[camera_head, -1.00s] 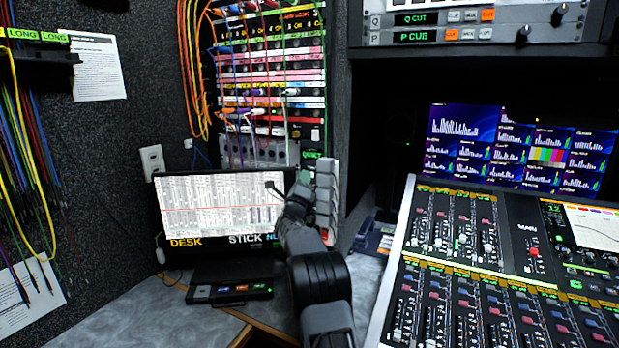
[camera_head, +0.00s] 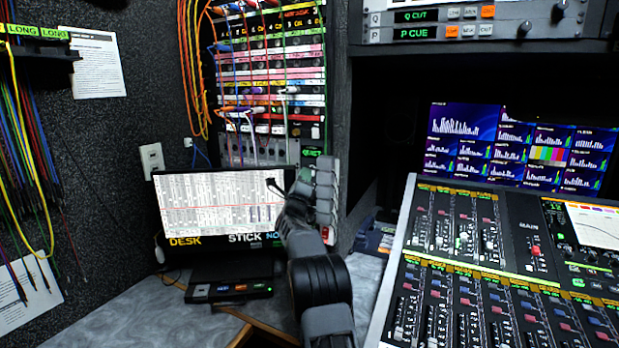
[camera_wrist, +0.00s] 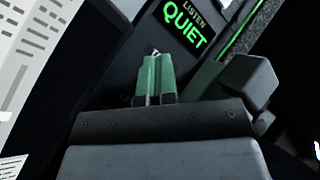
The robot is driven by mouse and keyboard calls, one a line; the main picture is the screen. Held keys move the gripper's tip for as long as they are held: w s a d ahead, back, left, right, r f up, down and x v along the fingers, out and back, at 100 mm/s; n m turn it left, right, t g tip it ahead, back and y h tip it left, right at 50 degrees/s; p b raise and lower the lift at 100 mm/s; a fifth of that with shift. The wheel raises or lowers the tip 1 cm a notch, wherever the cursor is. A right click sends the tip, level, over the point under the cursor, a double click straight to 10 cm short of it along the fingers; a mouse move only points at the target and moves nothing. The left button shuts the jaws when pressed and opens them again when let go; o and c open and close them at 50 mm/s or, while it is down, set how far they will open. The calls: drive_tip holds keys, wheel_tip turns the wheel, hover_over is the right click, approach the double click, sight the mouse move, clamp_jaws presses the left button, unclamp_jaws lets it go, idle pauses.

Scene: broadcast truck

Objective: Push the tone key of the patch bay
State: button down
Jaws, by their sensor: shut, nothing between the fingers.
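The patch bay (camera_head: 298,92) stands at the back in the head view, with coloured label strips, rows of jacks and several patch cables. At its lower right is a small display with green text; the wrist view shows this display (camera_wrist: 187,22) reading LISTEN and QUIET. My gripper (camera_wrist: 158,57) is shut and empty, its green fingertips together, pointing at the dark panel below the display. A small silvery part shows at the fingertips; I cannot tell whether they touch it. In the head view my wrist hides the area below the display. I cannot make out the tone key.
A lit monitor (camera_head: 220,203) stands left of my arm, close to it, with a small key box (camera_head: 228,290) in front on the grey desk (camera_head: 130,310). A mixing console (camera_head: 480,270) fills the right. Loose cables (camera_head: 28,150) hang at the far left.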

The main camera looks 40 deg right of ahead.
drive_tip(key=shift+s+a+f+b, duration=0.1)
drive_tip(key=shift+a+f+b, duration=0.1)
drive_tip(key=shift+b, duration=0.2)
drive_tip(key=shift+r, duration=0.15)
drive_tip(key=shift+a, duration=0.1)
drive_tip(key=shift+s+a+b, duration=0.5)
drive_tip(key=shift+a+b, duration=0.35)
drive_tip(key=shift+b, duration=0.25)
drive_tip(key=shift+s+a+b, duration=0.45)
drive_tip(key=shift+a+b, duration=0.45)
drive_tip(key=shift+b, duration=0.15)
drive_tip(key=shift+s+a+b, duration=0.5)
drive_tip(key=shift+a+b, duration=0.35)
drive_tip(key=shift+b, duration=0.25)
